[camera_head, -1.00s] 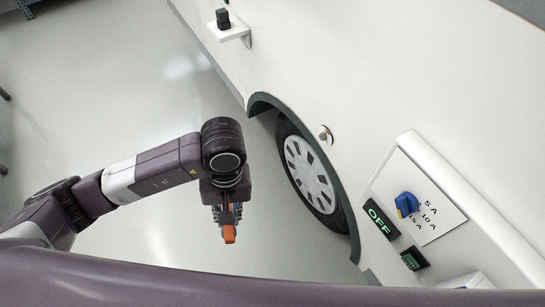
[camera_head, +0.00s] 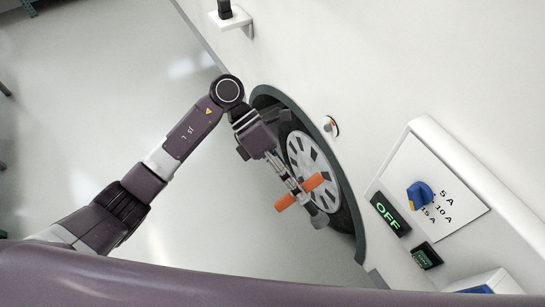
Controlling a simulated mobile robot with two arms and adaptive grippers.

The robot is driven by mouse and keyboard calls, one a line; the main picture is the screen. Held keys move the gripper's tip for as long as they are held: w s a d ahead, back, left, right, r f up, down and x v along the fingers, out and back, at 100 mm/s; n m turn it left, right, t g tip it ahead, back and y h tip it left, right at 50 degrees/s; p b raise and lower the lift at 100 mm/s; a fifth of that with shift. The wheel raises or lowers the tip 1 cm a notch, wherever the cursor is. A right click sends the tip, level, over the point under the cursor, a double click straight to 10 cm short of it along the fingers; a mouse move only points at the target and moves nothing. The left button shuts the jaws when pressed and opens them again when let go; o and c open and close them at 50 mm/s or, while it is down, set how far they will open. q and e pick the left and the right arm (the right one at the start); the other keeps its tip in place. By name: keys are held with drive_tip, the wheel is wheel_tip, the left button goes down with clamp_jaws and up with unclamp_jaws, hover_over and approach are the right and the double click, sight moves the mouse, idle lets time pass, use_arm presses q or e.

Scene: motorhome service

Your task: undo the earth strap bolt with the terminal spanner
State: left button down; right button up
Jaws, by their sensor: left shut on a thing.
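My left gripper (camera_head: 299,190) is shut on an orange-handled tool, which looks like the terminal spanner (camera_head: 285,202). The orange handle sticks out on both sides of the fingers. The gripper hangs in front of the wheel, pointing down and to the right. A grey rounded end shows just past the fingertips; I cannot tell whether it belongs to the tool. I cannot make out the earth strap bolt for certain. A small round fitting (camera_head: 331,126) sits on the white side wall above the wheel, apart from the gripper. My right gripper is out of view.
The motorhome's wheel (camera_head: 312,165) sits in a dark arch. To its right are a panel with a blue knob (camera_head: 420,195), a green OFF display (camera_head: 390,214) and a small dark unit (camera_head: 426,256). A bracket (camera_head: 231,18) juts out above.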

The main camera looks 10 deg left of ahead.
use_arm(q)
drive_tip(key=w+a+f+n+t+h+b, duration=0.1)
drive_tip(key=w+a+n+t+h+b, duration=0.1)
drive_tip(key=w+n+t, duration=0.3)
drive_tip(key=w+a+f+n+t+h+b, duration=0.2)
drive_tip(key=w+a+n+t+h, duration=0.2)
drive_tip(key=n+t, duration=0.5)
drive_tip(key=w+t, duration=0.2)
drive_tip(key=t, duration=0.1)
drive_tip(key=shift+a+f+n, duration=0.3)
drive_tip(key=shift+a, duration=0.1)
drive_tip(key=shift+w, duration=0.1)
drive_tip(key=shift+x, duration=2.8)
drive_tip(key=shift+p, duration=0.3)
drive_tip(key=shift+w+d, duration=0.15)
drive_tip(key=shift+w, duration=0.05)
